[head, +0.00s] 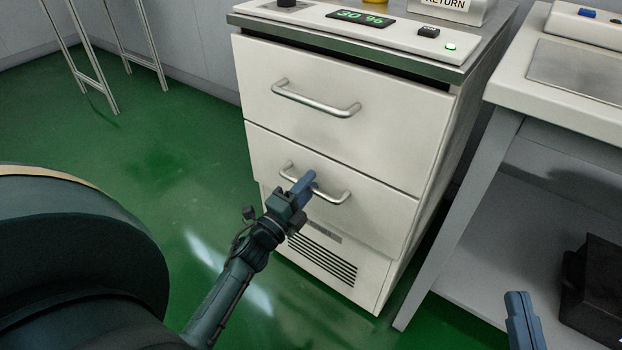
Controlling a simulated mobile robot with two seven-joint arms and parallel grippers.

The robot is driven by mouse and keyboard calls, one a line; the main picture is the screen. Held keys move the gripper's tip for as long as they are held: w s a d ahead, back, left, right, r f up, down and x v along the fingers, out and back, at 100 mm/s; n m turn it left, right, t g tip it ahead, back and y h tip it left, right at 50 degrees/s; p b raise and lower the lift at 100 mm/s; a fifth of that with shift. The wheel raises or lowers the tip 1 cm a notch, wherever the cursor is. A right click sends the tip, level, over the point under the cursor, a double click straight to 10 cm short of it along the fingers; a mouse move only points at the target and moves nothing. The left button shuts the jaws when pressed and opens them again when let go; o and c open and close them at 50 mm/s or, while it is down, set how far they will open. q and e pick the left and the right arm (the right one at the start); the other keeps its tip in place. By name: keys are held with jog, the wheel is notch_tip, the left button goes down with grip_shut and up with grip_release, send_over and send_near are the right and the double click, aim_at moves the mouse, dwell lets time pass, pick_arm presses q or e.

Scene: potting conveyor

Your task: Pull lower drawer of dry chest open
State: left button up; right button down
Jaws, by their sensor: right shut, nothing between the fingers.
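The dry chest (420,255) is a white cabinet with two drawers, an upper drawer (300,130) and a lower drawer (385,215). The lower drawer's front looks about level with the upper one, with no clear opening showing. My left gripper (305,186) is at the middle of the lower drawer's bar handle (338,197), its blue fingers overlapping the bar. Whether the fingers grip the handle is hidden by their angle. My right gripper (522,315) is shut and empty at the bottom right, partly cut off by the frame edge, away from the chest.
The upper handle (315,102) is above the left gripper. A vent grille (322,260) is below the lower drawer. A bench (500,95) stands close on the right, with a black box (595,285) on its lower shelf.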

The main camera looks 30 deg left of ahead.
pick_arm(q)
jog(key=shift+s, duration=0.1)
grip_shut()
dwell(0.4)
jog(key=shift+s, duration=0.1)
